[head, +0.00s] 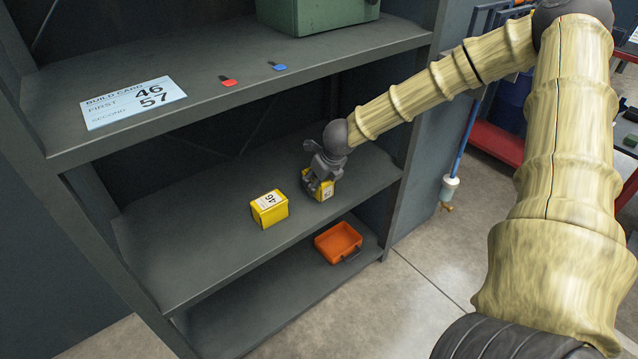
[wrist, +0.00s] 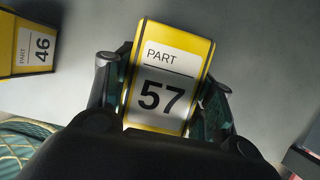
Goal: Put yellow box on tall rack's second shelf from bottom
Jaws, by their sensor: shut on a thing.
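My gripper (head: 321,177) is shut on a yellow box (head: 324,191) at the rack's second shelf from the bottom (head: 190,250). In the wrist view this box (wrist: 168,75) sits between the fingers, and its label reads PART 57. I cannot tell whether it touches the shelf. A second yellow box (head: 269,209) stands on the same shelf to the left, apart from my gripper. It also shows at the left edge of the wrist view (wrist: 34,47), labelled PART 46.
An orange bin (head: 338,243) sits on the bottom shelf. The shelf above holds a build card (head: 133,101) reading 46 first and 57 second, a red piece (head: 229,82), a blue piece (head: 280,67) and a green case (head: 318,14). The left part of the second shelf is clear.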

